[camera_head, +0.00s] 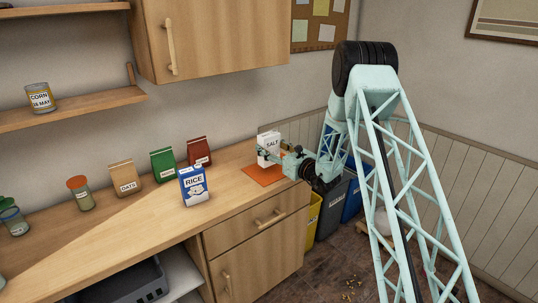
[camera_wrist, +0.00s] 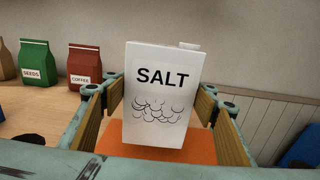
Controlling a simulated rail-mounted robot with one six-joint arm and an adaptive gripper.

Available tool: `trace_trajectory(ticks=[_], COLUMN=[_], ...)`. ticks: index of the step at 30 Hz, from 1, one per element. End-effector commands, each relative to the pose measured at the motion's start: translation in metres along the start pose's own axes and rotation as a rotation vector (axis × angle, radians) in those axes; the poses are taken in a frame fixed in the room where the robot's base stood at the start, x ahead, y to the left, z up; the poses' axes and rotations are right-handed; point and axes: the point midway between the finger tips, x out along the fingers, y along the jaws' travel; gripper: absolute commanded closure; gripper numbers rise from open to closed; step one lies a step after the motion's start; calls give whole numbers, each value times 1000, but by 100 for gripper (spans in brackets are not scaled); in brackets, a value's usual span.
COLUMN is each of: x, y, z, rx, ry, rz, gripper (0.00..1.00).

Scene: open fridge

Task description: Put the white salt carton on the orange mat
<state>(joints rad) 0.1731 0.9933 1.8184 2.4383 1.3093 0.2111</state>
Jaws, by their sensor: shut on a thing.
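The white salt carton (camera_head: 268,143) is upright at the right end of the wooden counter, over the orange mat (camera_head: 262,177). My gripper (camera_head: 282,152) is shut on it from the right. In the wrist view, the carton (camera_wrist: 160,92) stands between the two wood-padded fingers, its SALT label facing the camera. The mat (camera_wrist: 160,145) shows below and behind the carton. I cannot tell whether the carton's base touches the mat.
A blue rice box (camera_head: 194,186), a red coffee bag (camera_head: 199,152), a green seeds bag (camera_head: 163,165) and an oats bag (camera_head: 125,178) stand left of the mat. Bins (camera_head: 332,208) stand beyond the counter's right end. The counter's front strip is clear.

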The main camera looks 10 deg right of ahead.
Motion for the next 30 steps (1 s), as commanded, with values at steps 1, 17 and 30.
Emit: trace_trajectory(ticks=[1, 17, 30], x=[0, 0, 0], y=[0, 0, 0], z=[1, -31, -35], rx=[0, 1, 0], ry=[-1, -1, -1], rz=[0, 0, 0], gripper=[63, 63, 63])
